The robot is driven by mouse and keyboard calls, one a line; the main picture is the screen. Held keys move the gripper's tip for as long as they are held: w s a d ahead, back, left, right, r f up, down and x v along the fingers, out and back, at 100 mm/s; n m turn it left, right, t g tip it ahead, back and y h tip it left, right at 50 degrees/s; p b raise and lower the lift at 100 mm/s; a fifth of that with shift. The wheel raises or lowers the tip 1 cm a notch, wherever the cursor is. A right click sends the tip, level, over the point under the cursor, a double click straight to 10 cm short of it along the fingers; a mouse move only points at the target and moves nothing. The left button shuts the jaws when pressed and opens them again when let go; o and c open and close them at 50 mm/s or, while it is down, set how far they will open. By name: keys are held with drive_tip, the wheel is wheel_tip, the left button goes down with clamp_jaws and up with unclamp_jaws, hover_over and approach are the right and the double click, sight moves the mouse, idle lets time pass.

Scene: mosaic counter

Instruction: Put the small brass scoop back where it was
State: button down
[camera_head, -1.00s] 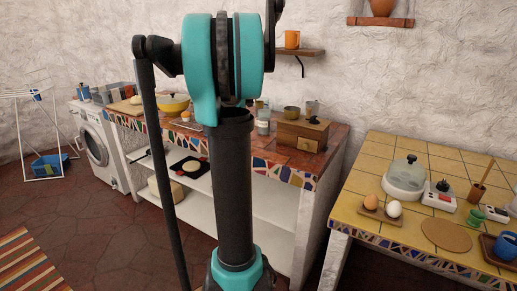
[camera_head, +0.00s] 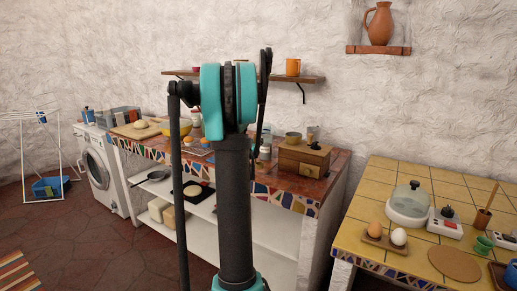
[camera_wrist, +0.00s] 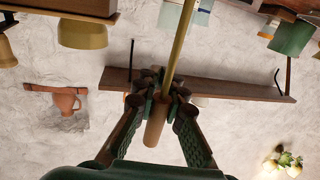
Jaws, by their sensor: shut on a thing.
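My gripper (camera_wrist: 160,88) is shut on the handle of the small brass scoop (camera_wrist: 178,45) in the wrist view. A long brass stem runs up from the jaws to the top edge, and a wooden grip (camera_wrist: 155,124) sticks out between the fingers. The scoop's bowl end is not in view. The wrist picture is upside down. In the head view my arm hides the gripper and the scoop.
A wall shelf (camera_head: 315,79) holds an orange mug (camera_head: 292,67). A yellow tiled table (camera_head: 380,172) is at right.

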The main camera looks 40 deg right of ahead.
drive_tip(key=shift+f, duration=1.6)
drive_tip(key=c, duration=1.6)
unclamp_jaws()
drive_tip(key=shift+f, duration=0.1)
drive_tip(key=v, duration=1.2)
drive_tip(key=s+a+f+n+g+y, duration=0.2)
drive_tip(key=s+a+f+y, duration=0.3)
drive_tip(key=a, duration=0.6)
drive_tip(key=s+a+f+n+g+y, duration=0.2)
drive_tip(key=s+a+f+n+y, duration=0.3)
drive_tip(key=s+a+f, duration=0.3)
drive_tip(key=s+a+f+n+g+y, duration=0.1)
drive_tip(key=s+a+f+n+y, duration=0.3)
drive_tip(key=s+a, duration=0.5)
drive_tip(key=a+f+y, duration=0.1)
drive_tip(key=a+f, duration=0.1)
drive_tip(key=a, duration=0.5)
drive_tip(key=shift+f+g, duration=0.25)
drive_tip(key=shift+g, duration=0.15)
